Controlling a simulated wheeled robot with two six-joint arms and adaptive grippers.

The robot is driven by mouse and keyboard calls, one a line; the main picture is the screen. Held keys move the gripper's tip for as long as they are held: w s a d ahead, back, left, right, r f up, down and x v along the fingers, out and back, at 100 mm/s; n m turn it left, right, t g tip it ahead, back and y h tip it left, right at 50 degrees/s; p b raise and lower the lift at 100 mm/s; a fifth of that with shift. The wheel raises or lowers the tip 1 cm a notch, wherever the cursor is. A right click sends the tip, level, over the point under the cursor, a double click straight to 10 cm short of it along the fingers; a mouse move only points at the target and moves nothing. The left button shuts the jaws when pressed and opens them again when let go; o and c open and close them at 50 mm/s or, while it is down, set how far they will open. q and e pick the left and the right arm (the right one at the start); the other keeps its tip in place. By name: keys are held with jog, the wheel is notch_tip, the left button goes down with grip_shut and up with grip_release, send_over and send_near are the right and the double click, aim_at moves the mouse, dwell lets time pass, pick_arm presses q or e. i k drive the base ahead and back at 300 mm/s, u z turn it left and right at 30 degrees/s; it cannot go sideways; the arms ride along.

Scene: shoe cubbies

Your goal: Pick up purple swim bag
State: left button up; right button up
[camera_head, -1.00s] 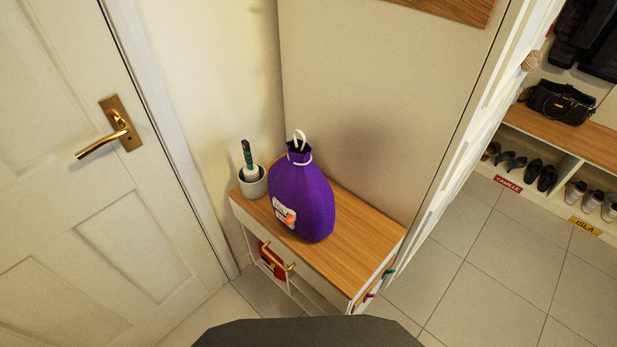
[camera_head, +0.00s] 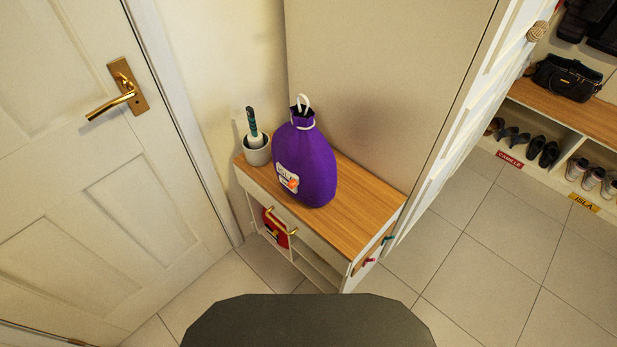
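The purple swim bag (camera_head: 310,165) stands upright on the wooden top of a small white cabinet (camera_head: 354,222). Its neck is gathered by a white drawstring, with a white cord loop (camera_head: 302,103) sticking up at the top. A white label with an orange mark is on its front. Neither my left nor my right gripper is in view.
A grey-white pot (camera_head: 257,153) holding a dark-handled item stands left of the bag. A white door with a brass handle (camera_head: 118,92) is at left. A tall panel rises behind the cabinet. Shoe cubbies (camera_head: 560,135) are at right. Tiled floor (camera_head: 480,275) is clear between.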

aim_at(300, 152)
jog(key=k, duration=0.8)
jog(key=z, duration=1.5)
jog(key=i, duration=2.9)
jog(key=u, duration=2.35)
